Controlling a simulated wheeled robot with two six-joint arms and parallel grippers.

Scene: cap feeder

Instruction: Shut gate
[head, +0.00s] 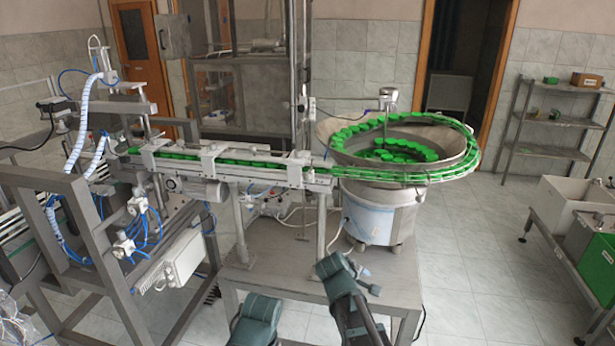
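Green caps fill the cap feeder's round metal bowl (340,158) and line its outer track. A straight rail (285,182) runs left from the bowl, with green caps in a row along it. White brackets and blocks (208,160) sit over the rail. I cannot make out which part is the gate, or whether it is open or shut. Dark teal links of my two arms show at the bottom centre, in front of the feeder's table.
The feeder stands on a grey metal table (400,285). A metal frame machine (95,255) with blue hoses and cables crowds the left. A shelf (550,152) and white and green bins (565,205) stand at the right. The tiled floor between is clear.

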